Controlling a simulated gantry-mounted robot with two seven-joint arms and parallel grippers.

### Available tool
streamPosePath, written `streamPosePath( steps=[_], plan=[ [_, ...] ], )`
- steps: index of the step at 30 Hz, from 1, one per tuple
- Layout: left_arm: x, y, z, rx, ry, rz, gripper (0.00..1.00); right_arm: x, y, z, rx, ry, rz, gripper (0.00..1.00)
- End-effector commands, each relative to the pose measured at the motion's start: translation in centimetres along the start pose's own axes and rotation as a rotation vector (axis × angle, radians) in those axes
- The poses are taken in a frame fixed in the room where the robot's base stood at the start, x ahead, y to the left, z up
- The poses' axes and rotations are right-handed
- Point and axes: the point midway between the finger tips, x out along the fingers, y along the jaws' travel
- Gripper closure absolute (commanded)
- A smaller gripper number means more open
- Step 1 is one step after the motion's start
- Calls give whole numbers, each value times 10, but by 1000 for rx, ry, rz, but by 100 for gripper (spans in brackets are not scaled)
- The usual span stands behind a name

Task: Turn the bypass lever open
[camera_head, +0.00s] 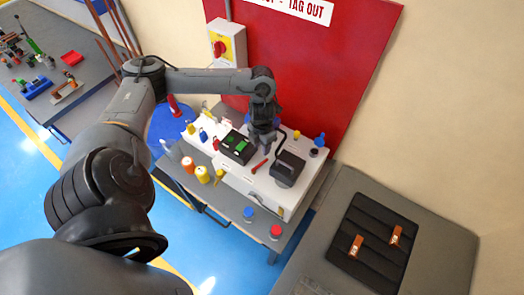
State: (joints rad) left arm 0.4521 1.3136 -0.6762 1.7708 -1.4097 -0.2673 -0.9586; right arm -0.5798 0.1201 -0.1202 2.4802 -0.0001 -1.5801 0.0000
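My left gripper (265,146) points down over the white-topped unit (243,183) on the bench, between a black box with green parts (238,147) and a dark grey block (287,169). It is small and dark here, and I cannot tell how its fingers stand or whether it touches anything. A short red bar (260,165) lies on the white top just below the gripper; it may be the bypass lever, but I cannot tell for sure. A red rotary switch (220,48) on a yellow plate is on the wall box, apart from the gripper. My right gripper is not in view.
Orange and yellow cylinders (202,174) stand at the unit's left front. Blue (249,214) and red (276,232) capped pieces are on the bench's front edge. A red board (330,70) rises behind. A grey table (445,255) with a black tray (371,268) is at right.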

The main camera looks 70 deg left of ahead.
Motion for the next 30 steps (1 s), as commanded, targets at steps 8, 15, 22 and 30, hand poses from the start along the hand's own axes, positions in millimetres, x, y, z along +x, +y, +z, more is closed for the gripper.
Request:
streamPosePath(
  steps=[8, 15, 22, 30],
  plan=[
    [-7, 0, 0, 0, -1, 1, 62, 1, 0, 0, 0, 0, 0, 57],
    [-7, 0, 0, -11, -1, 1, 79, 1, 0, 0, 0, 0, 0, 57],
    [-7, -13, -3, -245, 32, -64, 100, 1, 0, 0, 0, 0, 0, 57],
    [-13, -28, 13, -915, 167, -278, 100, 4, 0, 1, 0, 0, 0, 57]
  ],
)
